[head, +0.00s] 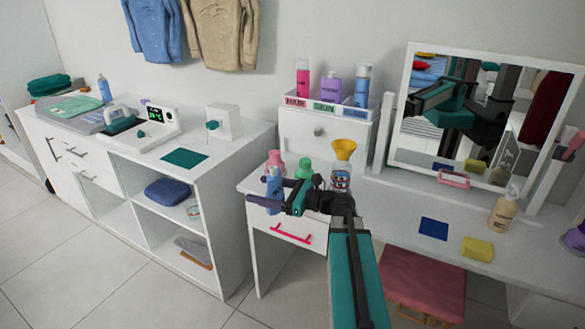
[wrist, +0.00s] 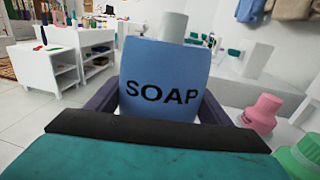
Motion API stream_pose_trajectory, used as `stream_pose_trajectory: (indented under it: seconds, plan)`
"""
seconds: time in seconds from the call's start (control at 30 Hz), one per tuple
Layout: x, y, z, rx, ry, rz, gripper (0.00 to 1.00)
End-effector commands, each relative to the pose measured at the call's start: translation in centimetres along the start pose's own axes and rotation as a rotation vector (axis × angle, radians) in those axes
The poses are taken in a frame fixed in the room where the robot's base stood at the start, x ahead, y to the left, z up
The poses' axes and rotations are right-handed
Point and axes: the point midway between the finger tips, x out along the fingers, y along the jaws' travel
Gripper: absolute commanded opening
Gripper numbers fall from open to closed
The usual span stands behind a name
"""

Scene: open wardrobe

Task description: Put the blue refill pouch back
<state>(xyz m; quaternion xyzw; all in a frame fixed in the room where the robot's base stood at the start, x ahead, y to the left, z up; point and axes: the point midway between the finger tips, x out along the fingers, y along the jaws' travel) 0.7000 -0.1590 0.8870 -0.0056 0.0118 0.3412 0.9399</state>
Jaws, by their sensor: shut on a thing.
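The blue refill pouch (head: 273,199) is held between the fingers of my gripper (head: 268,190), above the left end of the white dressing table. In the wrist view the pouch (wrist: 165,80) faces the camera upright, with "SOAP" in black and a pale cap on top. The dark fingers are shut on its two sides. A flat dark blue patch (head: 433,228) lies bare on the table to the right. A pump bottle (head: 504,211) with tan contents stands further right. A yellow funnel (head: 343,149) sits on a labelled bottle (head: 341,178) just right of my gripper.
A pink bottle (head: 276,160) and a green bottle (head: 305,167) stand close to my gripper. Behind is a rack (head: 326,108) with several bottles. A mirror (head: 480,110) backs the table. A yellow block (head: 478,248) lies near the front edge, above a pink stool (head: 422,283).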

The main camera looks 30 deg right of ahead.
Motion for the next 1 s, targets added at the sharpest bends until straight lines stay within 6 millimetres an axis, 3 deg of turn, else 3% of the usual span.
stream_pose_trajectory:
  seconds: [0.03, 0.2, 0.4, 0.6, 1.0]
  plan:
    - [1.3, 1.8, -1.0, 0.003, -0.002, 0.036, 0.41]
    - [4.8, 6.9, -3.8, 0.000, -0.012, 0.139, 0.41]
    - [7.2, 11.3, -6.0, -0.002, -0.023, 0.222, 0.41]
    - [7.9, 12.9, -6.8, -0.003, -0.027, 0.250, 0.41]
    - [7.9, 12.9, -6.8, -0.004, -0.027, 0.251, 0.41]
